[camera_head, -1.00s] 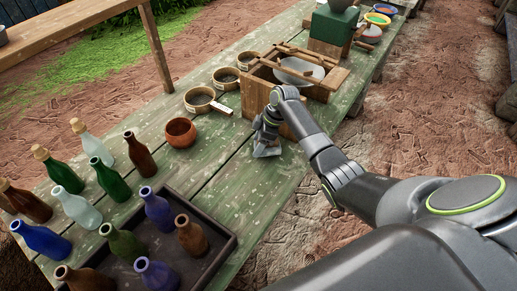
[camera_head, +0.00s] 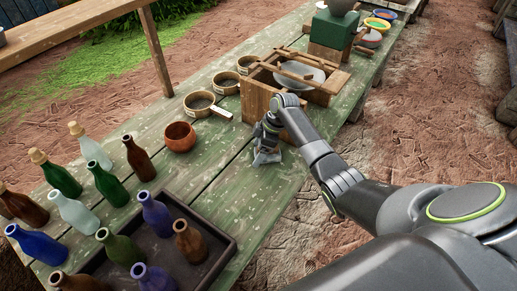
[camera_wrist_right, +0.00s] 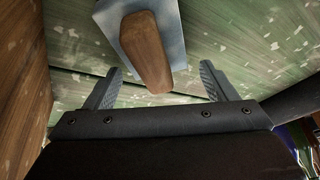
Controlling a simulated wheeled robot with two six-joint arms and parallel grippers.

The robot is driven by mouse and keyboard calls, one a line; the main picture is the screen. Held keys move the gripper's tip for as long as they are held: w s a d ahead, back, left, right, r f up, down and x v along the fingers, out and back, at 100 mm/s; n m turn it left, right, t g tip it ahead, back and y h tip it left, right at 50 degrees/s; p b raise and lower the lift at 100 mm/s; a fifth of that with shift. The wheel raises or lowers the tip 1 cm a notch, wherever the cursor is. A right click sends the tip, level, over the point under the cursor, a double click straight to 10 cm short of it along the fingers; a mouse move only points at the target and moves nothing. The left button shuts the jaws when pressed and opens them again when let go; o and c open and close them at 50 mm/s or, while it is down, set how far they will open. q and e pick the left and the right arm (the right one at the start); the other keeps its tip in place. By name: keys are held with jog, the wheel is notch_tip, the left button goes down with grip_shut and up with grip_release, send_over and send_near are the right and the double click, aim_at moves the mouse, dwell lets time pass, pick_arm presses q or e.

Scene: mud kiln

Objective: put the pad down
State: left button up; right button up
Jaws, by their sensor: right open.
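The pad shows in the right wrist view as a flat grey-blue plate (camera_wrist_right: 172,22) with a brown wooden handle (camera_wrist_right: 146,50) on it. It appears to lie on the green planked table (camera_wrist_right: 75,45); the far end of the pad is cut off by the frame. My right gripper (camera_wrist_right: 160,82) is open, its two fingers apart on either side of the handle's near end, with nothing clamped between them. In the head view, my right gripper (camera_head: 266,158) is low over the table beside the wooden box, and I cannot clearly tell the pad from the fingers there. My left gripper is out of view.
The open wooden box (camera_head: 262,100) stands just behind my right gripper. An orange bowl (camera_head: 180,137) and several round sieves (camera_head: 200,103) are to the left. A dark tray (camera_head: 222,262) and many bottles fill the front left. Bare tabletop (camera_head: 235,195) lies between.

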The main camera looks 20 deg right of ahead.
jog(key=p+v, duration=1.1)
jog(key=v, duration=0.1)
jog(key=shift+r, duration=0.1)
dwell(0.4)
